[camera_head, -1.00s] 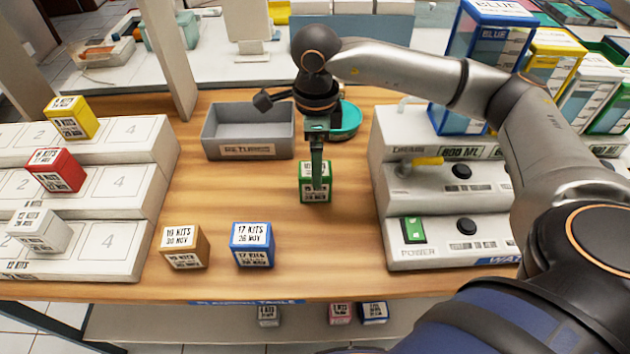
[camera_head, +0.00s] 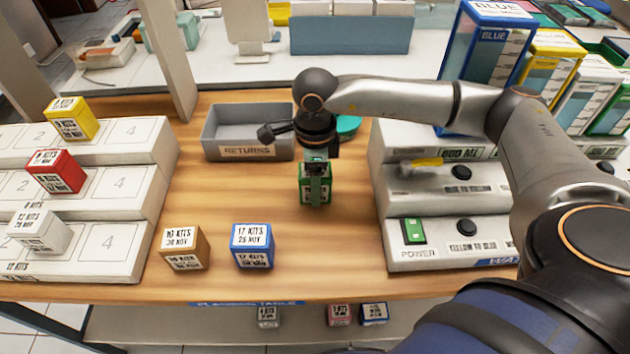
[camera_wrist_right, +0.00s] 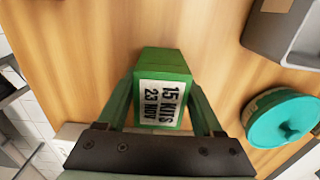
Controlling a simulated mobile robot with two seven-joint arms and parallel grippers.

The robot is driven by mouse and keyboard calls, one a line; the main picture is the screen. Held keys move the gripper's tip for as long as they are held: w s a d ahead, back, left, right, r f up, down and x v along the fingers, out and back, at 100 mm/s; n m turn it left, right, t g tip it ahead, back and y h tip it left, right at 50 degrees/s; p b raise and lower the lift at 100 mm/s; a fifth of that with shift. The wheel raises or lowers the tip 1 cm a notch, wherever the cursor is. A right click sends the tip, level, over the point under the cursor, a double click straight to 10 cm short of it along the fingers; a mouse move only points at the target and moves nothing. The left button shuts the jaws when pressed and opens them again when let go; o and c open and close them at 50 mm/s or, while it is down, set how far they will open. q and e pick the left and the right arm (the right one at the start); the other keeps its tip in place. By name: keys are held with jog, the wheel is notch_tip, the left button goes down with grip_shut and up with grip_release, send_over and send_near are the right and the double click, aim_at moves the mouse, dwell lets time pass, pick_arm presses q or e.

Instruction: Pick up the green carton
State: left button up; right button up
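The green carton (camera_head: 304,186) stands on the wooden table, right of the grey tray. Its white label, "15 KITS 23 NOV", shows in the right wrist view (camera_wrist_right: 160,103). My right gripper (camera_head: 316,180) points down over it. In the wrist view the two green fingers (camera_wrist_right: 162,95) lie along opposite sides of the carton, very close to it. I cannot tell whether they press on it. The carton looks to be still on the table. My left gripper is not in view.
The grey returns tray (camera_head: 222,150) and a teal round container (camera_wrist_right: 262,128) are close by. Blue (camera_head: 252,244) and brown (camera_head: 183,246) cartons stand in front at left. A white stepped unit with buttons (camera_head: 450,225) is to the right.

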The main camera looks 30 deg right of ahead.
grip_shut()
dwell(0.3)
